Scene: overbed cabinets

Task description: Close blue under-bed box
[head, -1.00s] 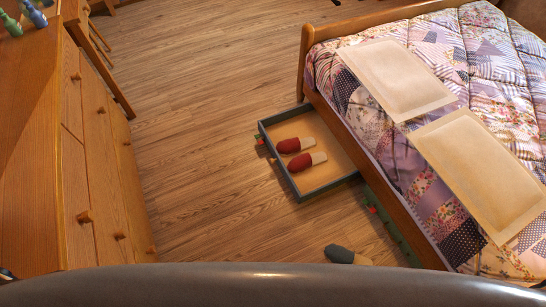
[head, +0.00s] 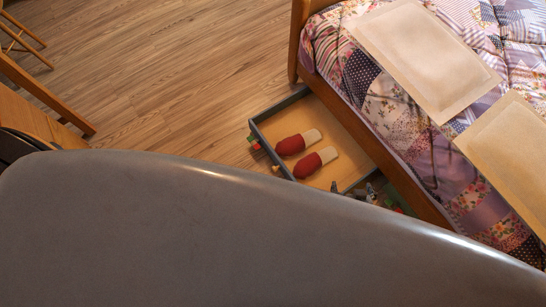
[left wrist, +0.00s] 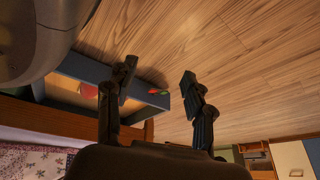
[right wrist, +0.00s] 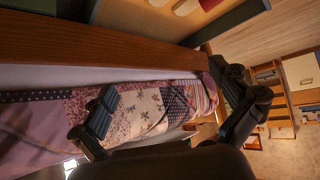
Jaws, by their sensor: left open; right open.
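The blue-grey under-bed box (head: 279,104) stands pulled out from the bed's side, with two red-and-cream slippers (head: 297,142) inside. My body hides its near corner in the head view. My right gripper (head: 352,190) is open by the box's near side, close to the bed. In the right wrist view, my right gripper (right wrist: 168,96) has its fingers apart before the bed's side, and the box rim (right wrist: 232,22) is at the top. In the left wrist view, my left gripper (left wrist: 158,80) is open and empty, with the box front (left wrist: 150,101) seen beyond it.
The bed (head: 404,173) with a patchwork quilt and two cream panels (head: 425,58) is at the right. Wooden floor (head: 190,85) lies clear left of the box. Wooden furniture (head: 45,95) stands at the far left.

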